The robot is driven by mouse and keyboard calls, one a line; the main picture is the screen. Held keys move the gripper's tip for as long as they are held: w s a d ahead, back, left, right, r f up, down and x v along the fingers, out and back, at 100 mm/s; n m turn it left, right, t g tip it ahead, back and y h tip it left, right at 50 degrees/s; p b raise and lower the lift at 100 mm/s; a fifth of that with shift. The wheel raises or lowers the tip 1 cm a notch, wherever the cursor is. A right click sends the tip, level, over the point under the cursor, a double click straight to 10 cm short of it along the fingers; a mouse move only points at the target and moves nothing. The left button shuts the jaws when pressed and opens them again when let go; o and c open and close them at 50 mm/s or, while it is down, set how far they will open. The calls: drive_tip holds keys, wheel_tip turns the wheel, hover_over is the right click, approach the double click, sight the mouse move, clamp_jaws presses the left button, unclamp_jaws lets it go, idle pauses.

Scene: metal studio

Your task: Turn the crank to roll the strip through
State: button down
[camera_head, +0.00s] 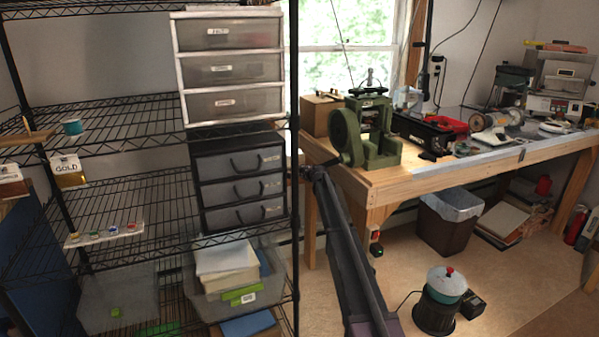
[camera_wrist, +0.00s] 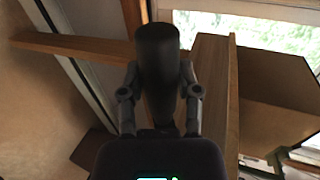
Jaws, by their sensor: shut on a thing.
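A green rolling mill (camera_head: 383,142) stands on the left end of the wooden workbench, with a round green wheel (camera_head: 346,136) on its left side. A thin crank arm reaches from the wheel down and left toward my gripper (camera_head: 312,172), just off the bench's left end. In the wrist view my gripper (camera_wrist: 159,82) has its two fingers on either side of a dark, rounded crank handle (camera_wrist: 157,45) and is shut on it. The handle's lower part is hidden by my gripper. I cannot make out the strip in either view.
A black wire shelf (camera_head: 110,125) with drawers and bins stands close on the left. A cardboard box (camera_head: 321,113) sits behind the mill. The workbench (camera_head: 400,184) carries several tools. A bin (camera_head: 447,225) and a teal-topped pot (camera_head: 446,283) stand on the floor.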

drive_tip(key=shift+s+d+f+b, duration=0.15)
drive_tip(key=shift+s+f+b, duration=0.65)
drive_tip(key=shift+f+b, duration=0.2)
drive_tip(key=shift+s+d+f+b, duration=0.15)
drive_tip(key=shift+s+f+b, duration=0.7)
drive_tip(key=shift+f, duration=0.25)
drive_tip(key=shift+f, duration=0.1)
drive_tip(key=s+d+f+b, duration=0.3)
drive_tip(key=s+f+b, duration=0.2)
drive_tip(key=s, duration=0.1)
drive_tip(key=shift+s+f+b, duration=0.15)
drive_tip(key=shift+s+b, duration=0.15)
drive_tip(key=shift+s, duration=0.1)
drive_tip(key=shift+d, duration=0.1)
